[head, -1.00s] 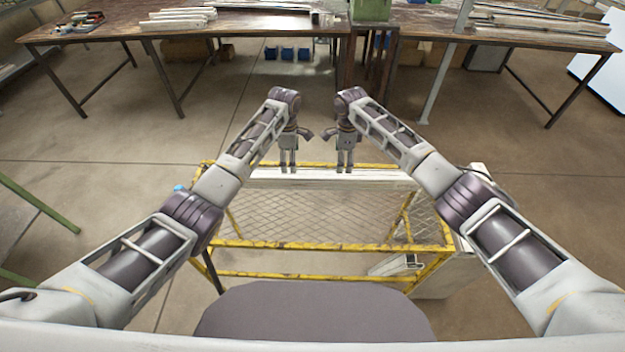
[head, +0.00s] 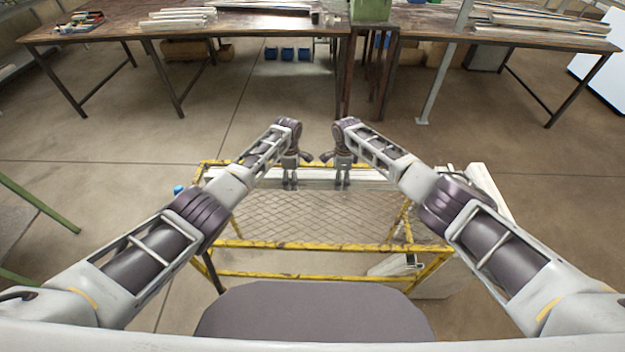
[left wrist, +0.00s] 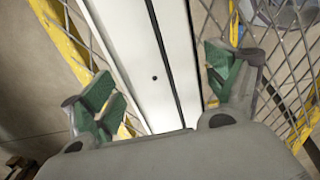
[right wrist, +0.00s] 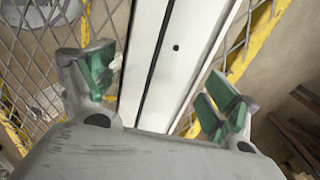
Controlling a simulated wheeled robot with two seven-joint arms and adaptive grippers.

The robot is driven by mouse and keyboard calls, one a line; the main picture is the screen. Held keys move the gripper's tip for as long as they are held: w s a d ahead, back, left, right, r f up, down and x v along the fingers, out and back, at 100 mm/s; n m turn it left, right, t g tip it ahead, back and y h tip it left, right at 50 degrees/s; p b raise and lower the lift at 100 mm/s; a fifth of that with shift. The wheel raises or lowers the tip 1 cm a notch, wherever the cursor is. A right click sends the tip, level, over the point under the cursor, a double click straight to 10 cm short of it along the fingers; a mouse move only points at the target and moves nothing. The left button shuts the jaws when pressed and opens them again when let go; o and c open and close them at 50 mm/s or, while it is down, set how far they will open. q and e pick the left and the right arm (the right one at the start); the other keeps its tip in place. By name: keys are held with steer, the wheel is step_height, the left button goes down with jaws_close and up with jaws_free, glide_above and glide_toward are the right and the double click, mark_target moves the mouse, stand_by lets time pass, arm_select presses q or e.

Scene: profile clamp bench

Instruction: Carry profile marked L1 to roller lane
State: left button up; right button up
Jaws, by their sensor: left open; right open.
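A long white profile (head: 318,173) lies along the far side of the yellow-framed mesh cart (head: 330,246). It also shows in the left wrist view (left wrist: 143,50) and the right wrist view (right wrist: 180,55), with a dark groove and a small dark hole. No L1 mark is readable. My left gripper (head: 290,184) is open, its green-padded fingers on either side of the profile and apart from it. My right gripper (head: 343,184) is open in the same way, farther right along the profile. I cannot make out the roller lane.
A long brown workbench (head: 240,24) with several pale profiles stands at the back, and another bench (head: 500,36) stands at the back right. A green-framed stand (head: 40,205) is at the left. The floor between cart and benches is clear.

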arm_select(q)
steer(key=shift+f, duration=0.4)
arm_select(e)
steer(key=shift+f, duration=0.4)
arm_select(q)
steer(key=shift+c, duration=0.5)
arm_select(e)
steer(key=shift+c, duration=0.5)
arm_select(q)
steer(key=c, duration=1.8)
arm_select(e)
steer(key=c, duration=1.8)
